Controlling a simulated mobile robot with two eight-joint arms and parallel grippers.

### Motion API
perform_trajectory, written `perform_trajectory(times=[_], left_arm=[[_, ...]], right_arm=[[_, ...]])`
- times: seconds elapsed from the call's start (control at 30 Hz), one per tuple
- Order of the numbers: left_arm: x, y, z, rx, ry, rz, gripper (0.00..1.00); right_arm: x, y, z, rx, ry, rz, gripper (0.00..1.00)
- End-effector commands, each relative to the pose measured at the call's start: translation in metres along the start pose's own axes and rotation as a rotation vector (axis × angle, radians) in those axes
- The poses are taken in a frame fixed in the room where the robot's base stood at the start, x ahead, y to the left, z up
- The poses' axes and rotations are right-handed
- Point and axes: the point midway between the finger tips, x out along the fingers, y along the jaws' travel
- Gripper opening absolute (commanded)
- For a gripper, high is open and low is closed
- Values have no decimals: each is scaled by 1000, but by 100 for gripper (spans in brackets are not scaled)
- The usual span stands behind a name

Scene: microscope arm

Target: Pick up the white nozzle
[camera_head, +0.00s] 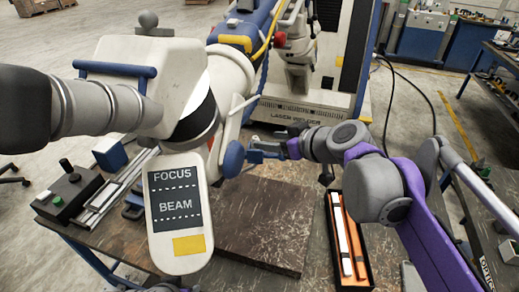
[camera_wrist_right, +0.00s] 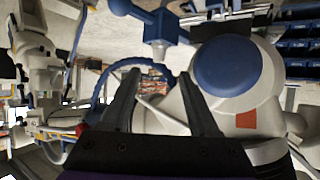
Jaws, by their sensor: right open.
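A slim white rod (camera_head: 240,107), which may be the white nozzle, sticks out from the white machine head in the head view. A pale pointed piece (camera_wrist_right: 157,108) shows between the fingers in the right wrist view; I cannot tell if it is the same part. My right gripper (camera_head: 276,151) is open beside the blue round cap (camera_head: 233,158) of the machine. Its two dark fingers (camera_wrist_right: 160,78) are spread apart in the wrist view, and nothing is visibly clamped. My left gripper is not in view.
The white FOCUS/BEAM panel (camera_head: 178,250) hangs over the table at the left. A black open box with orange lining (camera_head: 361,278) holds a long white piece (camera_head: 342,236). A dark square plate (camera_head: 265,235) lies mid-table.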

Motion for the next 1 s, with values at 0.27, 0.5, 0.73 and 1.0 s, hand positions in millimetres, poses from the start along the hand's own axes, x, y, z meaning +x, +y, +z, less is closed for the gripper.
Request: perform_trajectory(times=[0.27,0.5,0.73,1.0], left_arm=[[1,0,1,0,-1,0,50],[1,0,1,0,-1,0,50],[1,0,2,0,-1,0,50],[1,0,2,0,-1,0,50]], right_arm=[[26,1,2,0,-1,-1,61],[60,2,4,0,-1,-1,61],[67,2,4,-1,-1,0,61],[66,2,4,0,-1,0,29]])
